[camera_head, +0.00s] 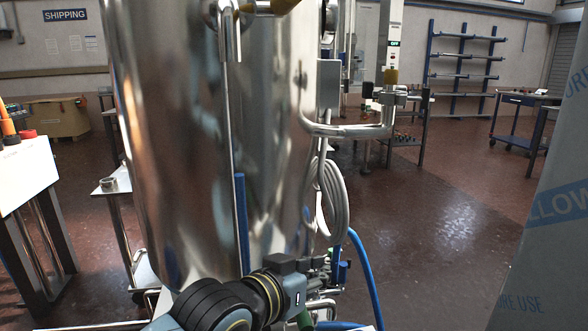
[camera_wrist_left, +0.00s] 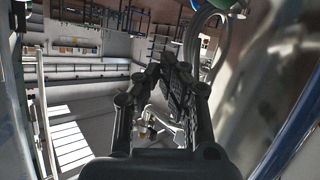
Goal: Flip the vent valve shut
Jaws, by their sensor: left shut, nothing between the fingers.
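A tall polished steel tank (camera_head: 180,130) fills the middle of the head view. A pipe on its right side carries a valve-like fitting with a yellow-brown cap (camera_head: 390,76). Small fittings with a blue part (camera_head: 343,271) and a green part (camera_head: 305,320) sit low by the tank. I cannot tell for sure which one is the vent valve. My left gripper (camera_head: 318,263) is low in front of the tank, close to these low fittings; whether it touches them is unclear. In the left wrist view its fingers (camera_wrist_left: 166,72) are together and empty. My right gripper is not in view.
A coiled grey hose (camera_head: 335,195) hangs beside the tank, also in the left wrist view (camera_wrist_left: 194,45). A blue hose (camera_head: 367,275) curves to the floor. A film-wrapped panel (camera_head: 555,220) stands at right. Open floor (camera_head: 440,230) lies between.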

